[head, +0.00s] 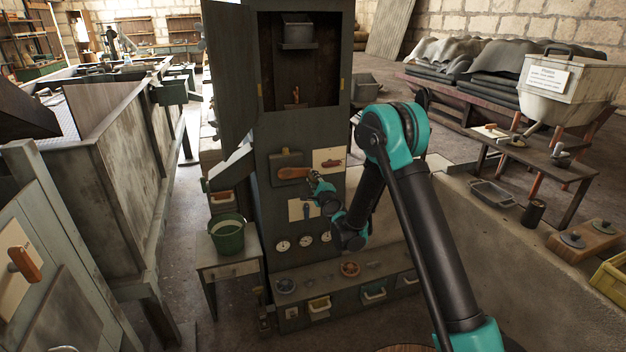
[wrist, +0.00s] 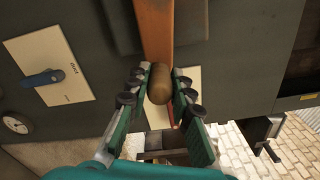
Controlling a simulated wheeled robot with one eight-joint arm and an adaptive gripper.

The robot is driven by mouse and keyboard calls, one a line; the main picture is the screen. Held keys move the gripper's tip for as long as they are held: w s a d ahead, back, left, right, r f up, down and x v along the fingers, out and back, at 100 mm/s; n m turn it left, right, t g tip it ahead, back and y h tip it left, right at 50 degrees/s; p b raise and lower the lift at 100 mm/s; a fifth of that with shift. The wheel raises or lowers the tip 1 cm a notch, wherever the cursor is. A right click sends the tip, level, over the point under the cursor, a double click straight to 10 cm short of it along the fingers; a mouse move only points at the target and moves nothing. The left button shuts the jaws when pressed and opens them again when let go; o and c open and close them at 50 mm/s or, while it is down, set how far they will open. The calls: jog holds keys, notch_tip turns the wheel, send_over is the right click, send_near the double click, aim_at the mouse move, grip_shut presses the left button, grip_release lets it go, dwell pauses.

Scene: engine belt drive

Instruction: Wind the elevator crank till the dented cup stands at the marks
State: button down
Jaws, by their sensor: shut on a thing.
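The tall dark elevator housing (head: 300,125) stands in the middle of the head view. A grey cup (head: 297,32) hangs near the top of its open window; a dent is too small to make out. Small yellow marks (head: 260,89) sit on the window's edges, lower than this cup. The crank's orange-brown arm (head: 291,173) lies roughly level on the housing front. In the wrist view, its brown wooden knob (wrist: 159,84) stands between the fingers of my gripper (wrist: 160,92), which is shut on it. In the head view, my gripper (head: 318,184) is at the crank's right end.
A green bucket (head: 227,234) stands on a small table at the left. A low shelf (head: 335,278) with bins juts out beneath. An open door (head: 231,65) hangs left of the window.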

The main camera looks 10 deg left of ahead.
jog(key=c, duration=1.3)
grip_release()
jog(key=shift+r, duration=0.15)
